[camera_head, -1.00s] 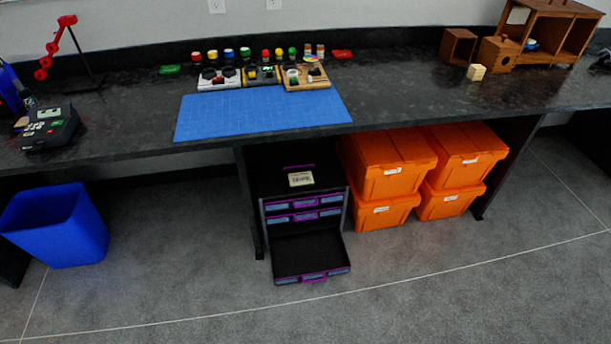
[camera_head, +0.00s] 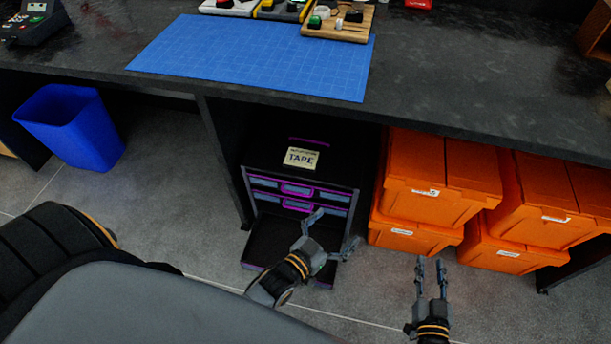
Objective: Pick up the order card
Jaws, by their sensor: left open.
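A small pale card (camera_head: 300,158) with dark lettering that reads "TAPE" lies flat on top of a black drawer unit (camera_head: 262,172) under the workbench. My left gripper (camera_head: 332,230) is open and empty, in front of the unit's purple-trimmed drawers and above its pulled-out bottom drawer. It is below and a little right of the card, apart from it. My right gripper (camera_head: 431,264) has its two fingers apart with nothing between them, over the floor in front of the orange bins.
The dark bench top (camera_head: 455,75) overhangs the drawer unit and carries a blue cutting mat (camera_head: 255,58). Orange bins (camera_head: 440,180) are stacked right of the unit. A blue waste bin (camera_head: 75,125) stands left. Grey floor is open in front.

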